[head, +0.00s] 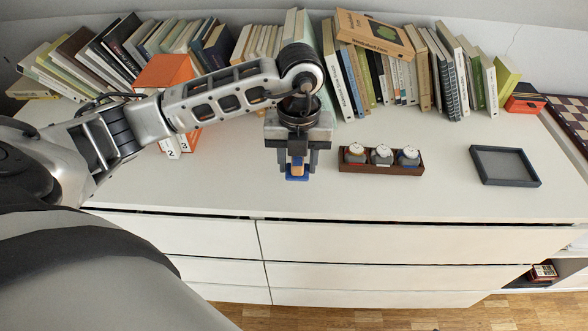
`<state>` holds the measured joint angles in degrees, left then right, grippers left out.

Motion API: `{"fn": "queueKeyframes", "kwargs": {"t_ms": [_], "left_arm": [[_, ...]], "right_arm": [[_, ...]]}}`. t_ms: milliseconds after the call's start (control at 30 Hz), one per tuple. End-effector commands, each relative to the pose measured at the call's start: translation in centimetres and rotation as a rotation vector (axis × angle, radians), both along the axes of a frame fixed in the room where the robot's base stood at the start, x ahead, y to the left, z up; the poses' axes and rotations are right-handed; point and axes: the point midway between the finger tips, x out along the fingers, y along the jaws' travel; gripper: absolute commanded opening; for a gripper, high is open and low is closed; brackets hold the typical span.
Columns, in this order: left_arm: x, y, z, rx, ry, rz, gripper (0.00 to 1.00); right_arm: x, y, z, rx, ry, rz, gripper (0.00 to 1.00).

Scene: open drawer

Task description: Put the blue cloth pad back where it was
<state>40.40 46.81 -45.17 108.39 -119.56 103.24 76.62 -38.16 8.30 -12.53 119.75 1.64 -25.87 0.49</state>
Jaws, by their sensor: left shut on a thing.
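My left gripper (297,173) is over the front middle of the white cabinet top, its fingers pointing down. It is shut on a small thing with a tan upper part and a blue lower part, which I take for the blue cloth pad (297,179). The fingers hide part of the pad. I cannot tell whether the pad touches the top or hangs just above it. My right gripper is not in view.
A brown box with three white-topped items (381,168) stands right of the gripper. A dark-rimmed grey tray (505,184) lies farther right. Books line the back; an orange box (165,72) is at left. The drawer fronts (400,243) look shut. The front strip is clear.

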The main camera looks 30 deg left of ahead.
Motion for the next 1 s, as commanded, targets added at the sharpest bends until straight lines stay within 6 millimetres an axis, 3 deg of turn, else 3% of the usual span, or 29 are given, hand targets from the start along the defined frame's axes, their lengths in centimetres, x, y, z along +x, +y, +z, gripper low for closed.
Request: {"fn": "queueKeyframes", "kwargs": {"t_ms": [333, 533, 933, 967, 1000], "left_arm": [[1.5, 2.0, -3.1, 0.002, 0.001, 0.002, 0.20], [1.4, 1.8, -5.6, -0.001, 0.001, -0.001, 0.20], [1.5, 1.8, -6.3, 0.000, -0.001, -0.001, 0.20], [1.5, 1.9, -6.3, 0.000, -0.002, -0.001, 0.44], [1.5, 1.8, -6.2, 0.000, -0.002, -0.001, 0.55]], "right_arm": [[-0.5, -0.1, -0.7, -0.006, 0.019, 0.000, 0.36], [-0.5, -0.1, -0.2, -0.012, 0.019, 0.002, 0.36], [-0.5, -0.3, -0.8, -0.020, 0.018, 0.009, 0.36], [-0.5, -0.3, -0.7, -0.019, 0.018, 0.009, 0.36], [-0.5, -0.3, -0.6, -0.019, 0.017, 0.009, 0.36]]}}
